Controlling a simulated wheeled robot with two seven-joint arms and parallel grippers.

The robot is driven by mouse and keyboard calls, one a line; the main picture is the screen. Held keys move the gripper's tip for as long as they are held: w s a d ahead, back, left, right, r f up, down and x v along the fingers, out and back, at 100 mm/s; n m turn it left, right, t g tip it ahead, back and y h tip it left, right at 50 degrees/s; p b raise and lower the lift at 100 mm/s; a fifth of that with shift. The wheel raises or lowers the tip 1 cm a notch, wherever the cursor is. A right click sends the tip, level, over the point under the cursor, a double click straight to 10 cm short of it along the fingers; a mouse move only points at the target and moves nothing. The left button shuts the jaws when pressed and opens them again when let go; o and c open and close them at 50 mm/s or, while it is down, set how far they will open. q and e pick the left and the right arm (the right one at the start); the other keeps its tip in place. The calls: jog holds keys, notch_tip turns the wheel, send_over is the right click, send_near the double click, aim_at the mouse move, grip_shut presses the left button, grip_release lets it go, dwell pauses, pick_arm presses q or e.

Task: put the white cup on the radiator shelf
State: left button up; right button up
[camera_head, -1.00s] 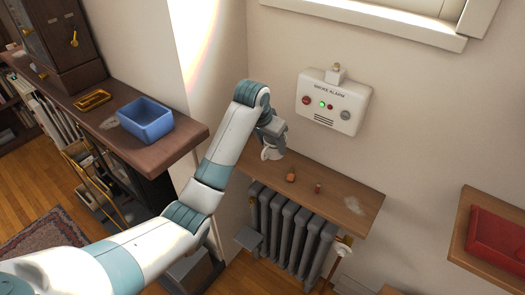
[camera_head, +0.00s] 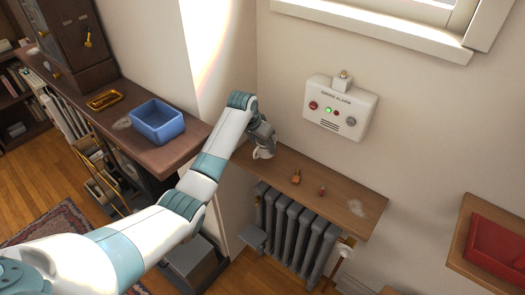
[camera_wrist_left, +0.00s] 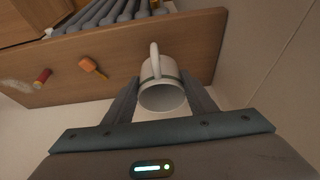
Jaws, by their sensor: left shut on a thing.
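The white cup (camera_head: 264,153) is at the left end of the radiator shelf (camera_head: 335,189) in the head view. My left gripper (camera_head: 262,142) is shut on it from above. In the left wrist view the white cup (camera_wrist_left: 162,94) sits between the two fingers of the left gripper (camera_wrist_left: 160,98), its handle pointing away toward the radiator side and its mouth facing the camera. The wooden shelf (camera_wrist_left: 120,65) lies behind the cup there. I cannot tell whether the cup's base touches it. My right gripper is not in view.
A blue bin (camera_head: 157,122) sits on the left ledge; a red tray (camera_head: 497,245) is at right.

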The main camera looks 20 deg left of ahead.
aim_at(262, 151)
pick_arm(q)
notch_tip(262, 151, down, 3)
jog(key=shift+r+p, duration=0.1)
jog(key=shift+p, duration=0.65)
jog(key=shift+f, duration=0.35)
jog(key=shift+f, duration=0.15)
jog(key=o, duration=1.2)
jog(key=shift+r, duration=0.2)
jog(key=b+v, duration=0.3)
jog(key=v, duration=0.9)
